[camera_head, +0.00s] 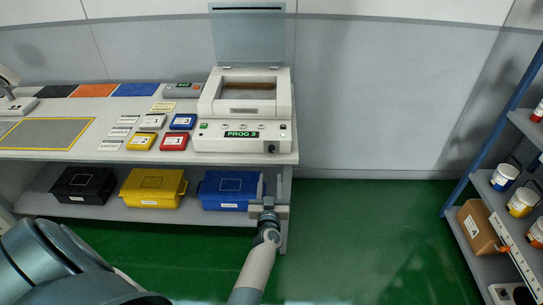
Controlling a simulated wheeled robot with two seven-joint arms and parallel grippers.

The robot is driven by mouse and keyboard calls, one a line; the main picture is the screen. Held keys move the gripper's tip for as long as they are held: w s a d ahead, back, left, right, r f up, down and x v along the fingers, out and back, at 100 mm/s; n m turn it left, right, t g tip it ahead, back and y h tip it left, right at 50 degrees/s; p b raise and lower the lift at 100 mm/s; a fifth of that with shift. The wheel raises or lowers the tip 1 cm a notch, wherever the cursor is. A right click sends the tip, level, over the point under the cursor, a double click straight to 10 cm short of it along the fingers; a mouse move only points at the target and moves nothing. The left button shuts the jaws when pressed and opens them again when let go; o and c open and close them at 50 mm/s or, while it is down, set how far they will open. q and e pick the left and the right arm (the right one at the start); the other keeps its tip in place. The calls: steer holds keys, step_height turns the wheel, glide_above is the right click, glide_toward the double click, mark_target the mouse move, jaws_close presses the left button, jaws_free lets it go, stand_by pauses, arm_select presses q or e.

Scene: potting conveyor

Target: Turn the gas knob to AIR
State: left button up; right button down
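The white machine (225,137) stands at the right end of the table, with its lid raised. Its front panel shows a dark display reading "PROG 3" (242,134) and small buttons. A small dark knob (271,148) sits at the panel's lower right; its label and setting are too small to read, so I cannot confirm it is the gas knob. My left gripper (270,187) points up in front of the table's right end, below the knob and apart from it in the picture. Its two fingers are spread, with nothing seen between them. My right gripper is not in view.
Labelled blocks in yellow, red (174,141), white and blue lie left of the machine. The lower shelf holds black, yellow (153,188) and blue (226,190) bins. A blue-posted rack (465,190) with pots stands at right. The green floor between (370,230) is clear.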

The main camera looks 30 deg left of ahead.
mark_target(271, 151)
arm_select(q)
steer(key=b+x, duration=0.7)
steer(key=x, duration=0.7)
steer(key=shift+w+f, duration=0.15)
steer(key=shift+w, duration=0.1)
steer(key=shift+w+a, duration=0.1)
steer(key=shift+w, duration=0.05)
jaws_close()
